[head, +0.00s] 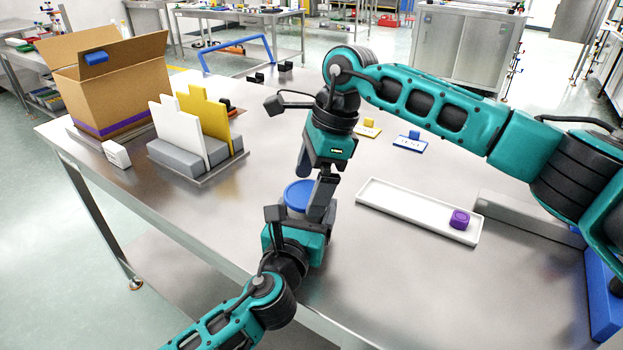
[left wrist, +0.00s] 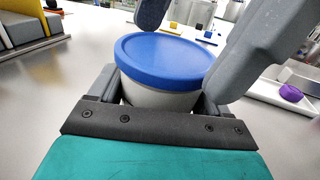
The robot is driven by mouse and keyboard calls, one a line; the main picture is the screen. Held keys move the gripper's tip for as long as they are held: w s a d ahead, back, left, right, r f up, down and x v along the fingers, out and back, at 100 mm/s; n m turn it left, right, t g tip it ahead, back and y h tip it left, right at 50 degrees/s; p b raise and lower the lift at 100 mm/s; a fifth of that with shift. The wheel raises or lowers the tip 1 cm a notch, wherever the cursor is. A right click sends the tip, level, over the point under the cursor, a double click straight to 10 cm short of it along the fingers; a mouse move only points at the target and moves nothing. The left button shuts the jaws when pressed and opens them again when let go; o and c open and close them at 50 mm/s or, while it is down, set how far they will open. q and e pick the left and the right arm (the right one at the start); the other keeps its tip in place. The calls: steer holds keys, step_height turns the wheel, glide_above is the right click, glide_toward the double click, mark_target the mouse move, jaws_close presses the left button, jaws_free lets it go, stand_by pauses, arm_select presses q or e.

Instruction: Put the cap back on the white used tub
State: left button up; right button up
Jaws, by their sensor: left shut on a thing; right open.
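The white tub (left wrist: 160,97) stands upright, with the round blue cap (left wrist: 165,58) resting over its mouth. The cap looks about level; whether it is pressed fully down or screwed tight I cannot tell. In the head view the cap (head: 298,194) shows between my two grippers, and most of the tub is hidden. My left gripper (head: 297,208) is shut on the tub, with a finger on each side. My right gripper (head: 313,178) comes from above, open, with its fingers close to the cap's far and right side. Contact with the cap is not clear.
A grey rack (head: 180,158) with white and yellow panels, a white cube (head: 117,153) and a cardboard box (head: 110,90) stand left. Small blocks lie behind. The table's front edge is near the tub.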

steer(key=v, duration=1.2)
arm_select(q)
steer(key=o, duration=1.4)
steer(key=shift+o, duration=0.2)
steer(key=v, duration=1.3)
arm_select(e)
steer(key=shift+r, duration=0.2)
